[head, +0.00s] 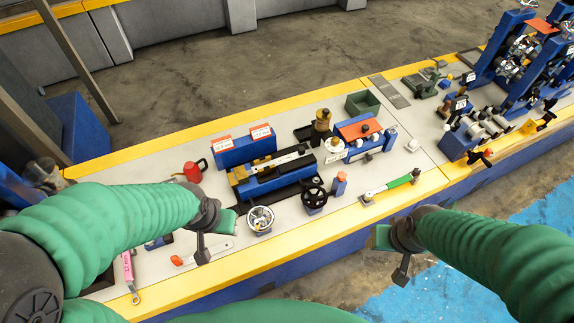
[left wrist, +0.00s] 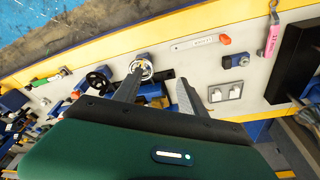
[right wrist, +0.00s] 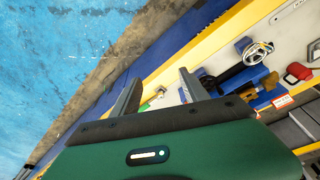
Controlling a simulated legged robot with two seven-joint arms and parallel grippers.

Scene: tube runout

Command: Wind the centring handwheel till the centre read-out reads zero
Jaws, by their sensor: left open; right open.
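A chrome handwheel (head: 260,219) and a black handwheel (head: 314,197) stand at the front of a blue fixture (head: 275,180); which is the centring one I cannot tell. Behind it, a blue box (head: 246,149) carries two read-outs, left (head: 222,143) and right (head: 261,132), with figures too small to read surely. My left gripper (head: 215,236) is open and empty, left of the chrome wheel. In the left wrist view the chrome wheel (left wrist: 142,68) appears just beyond one fingertip of the left gripper (left wrist: 160,82). My right gripper (head: 392,252) is open and empty, off the bench's front edge.
A green-handled tool (head: 391,187) lies near the front edge, right of the black wheel. A red can (head: 193,171) stands left of the fixture. An orange-tipped flat bar (head: 205,253) and a pink-tagged spanner (head: 129,276) lie at front left. Blue roll stands (head: 508,60) stand far right.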

